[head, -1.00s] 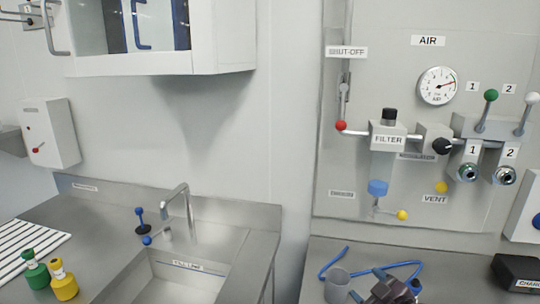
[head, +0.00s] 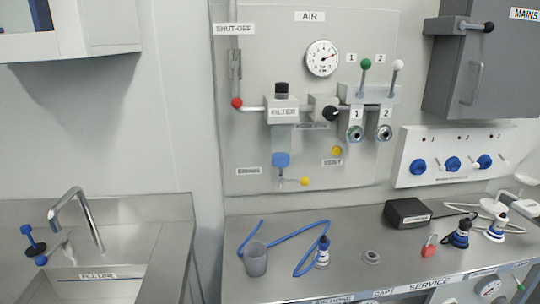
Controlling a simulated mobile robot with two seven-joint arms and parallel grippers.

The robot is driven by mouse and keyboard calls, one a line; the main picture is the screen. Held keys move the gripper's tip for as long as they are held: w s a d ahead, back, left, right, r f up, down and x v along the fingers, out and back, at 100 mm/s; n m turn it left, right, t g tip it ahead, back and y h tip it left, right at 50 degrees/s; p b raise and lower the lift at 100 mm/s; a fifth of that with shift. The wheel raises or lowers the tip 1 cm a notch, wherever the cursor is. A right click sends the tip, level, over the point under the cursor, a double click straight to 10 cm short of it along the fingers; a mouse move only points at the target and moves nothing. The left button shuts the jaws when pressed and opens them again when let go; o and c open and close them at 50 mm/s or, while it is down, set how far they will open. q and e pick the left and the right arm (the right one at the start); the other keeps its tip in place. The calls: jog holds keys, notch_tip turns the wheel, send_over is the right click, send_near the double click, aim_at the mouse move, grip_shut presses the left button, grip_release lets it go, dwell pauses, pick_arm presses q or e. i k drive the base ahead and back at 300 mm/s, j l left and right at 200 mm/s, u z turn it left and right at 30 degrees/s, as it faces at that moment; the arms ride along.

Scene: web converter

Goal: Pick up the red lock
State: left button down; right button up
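The red lock (head: 430,246) is a small red padlock standing on the steel service counter (head: 340,222), toward its right side. It sits just left of a dark blue and white bottle-like fitting and in front of a black box. Neither of my grippers shows in the head view now.
On the counter stand a grey cup (head: 256,259), a blue hose (head: 290,236), a blue-white fitting (head: 323,252), a grey ring (head: 371,257), the black box (head: 408,213) and the dark blue fitting (head: 460,234). A sink (head: 100,285) is at left. The air panel (head: 310,100) is behind.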

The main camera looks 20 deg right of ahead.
aim_at(428, 250)
jog(key=k+z, duration=0.1)
jog(key=z, duration=0.45)
jog(key=i+z, duration=0.1)
jog(key=z, duration=1.15)
